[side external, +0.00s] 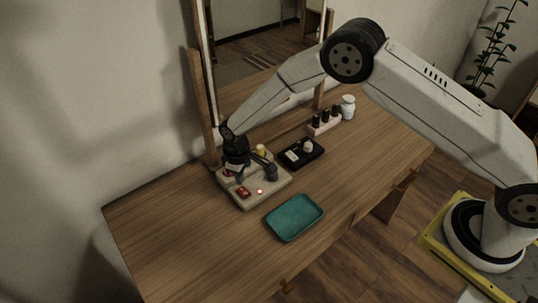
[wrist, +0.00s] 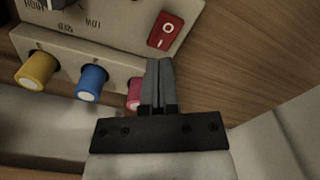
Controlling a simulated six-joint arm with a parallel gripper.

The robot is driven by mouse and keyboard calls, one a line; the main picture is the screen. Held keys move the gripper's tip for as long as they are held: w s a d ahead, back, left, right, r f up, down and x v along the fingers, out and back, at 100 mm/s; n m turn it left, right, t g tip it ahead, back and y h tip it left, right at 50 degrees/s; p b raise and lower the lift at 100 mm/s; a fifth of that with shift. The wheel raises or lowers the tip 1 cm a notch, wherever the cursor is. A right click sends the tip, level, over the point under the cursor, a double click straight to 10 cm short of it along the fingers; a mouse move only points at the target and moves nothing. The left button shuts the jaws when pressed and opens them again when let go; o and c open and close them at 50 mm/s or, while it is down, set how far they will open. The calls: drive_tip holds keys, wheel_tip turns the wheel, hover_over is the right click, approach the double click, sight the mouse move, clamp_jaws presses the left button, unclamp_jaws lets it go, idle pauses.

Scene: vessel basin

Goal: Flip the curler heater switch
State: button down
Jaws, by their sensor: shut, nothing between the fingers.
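The beige curler heater (side external: 275,188) sits on the wooden dressing table. Its red rocker switch (side external: 243,191) is at the panel's front-left corner. In the wrist view the red switch (wrist: 164,30) shows small white marks; I cannot tell which way it is set. A small red light (side external: 260,191) glows on the panel. Yellow (wrist: 37,70), blue (wrist: 91,82) and pink (wrist: 135,93) curlers stand along the lower step. My gripper (wrist: 158,64) is shut and empty, its tips apart from the switch in the picture and beside the pink curler, which it partly covers. In the side view my gripper (side external: 240,178) is over the heater.
A dark dial (wrist: 55,4) is at the panel's other end. A teal tray (side external: 295,236) lies in front of the heater. A black tray (side external: 291,159) with small items, a bottle rack (side external: 323,128) and a white jar (side external: 348,106) stand to the right. A mirror (side external: 265,60) rises behind.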

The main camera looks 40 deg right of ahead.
sight(243, 188)
drive_tip(key=shift+r, duration=1.95)
drive_tip(key=shift+d+r, duration=0.1)
drive_tip(key=shift+s+d+r, duration=0.1)
drive_tip(key=shift+d+r, duration=0.05)
drive_tip(key=shift+r, duration=0.05)
drive_tip(key=s+d+r+m+t, duration=0.1)
drive_tip(key=s+d+r+m, duration=0.2)
drive_tip(key=s+d+r, duration=0.65)
drive_tip(key=s+d+r+m, duration=0.1)
drive_tip(key=s+d+r, duration=0.1)
drive_tip(key=s, duration=0.4)
drive_tip(key=s+d+r+m+t, duration=0.1)
drive_tip(key=s+d+r+m, duration=0.1)
drive_tip(key=s+d, duration=0.2)
drive_tip(key=s, duration=0.3)
drive_tip(key=shift+d+r+t, duration=0.2)
drive_tip(key=shift+d+t, duration=0.1)
drive_tip(key=shift+d, duration=0.1)
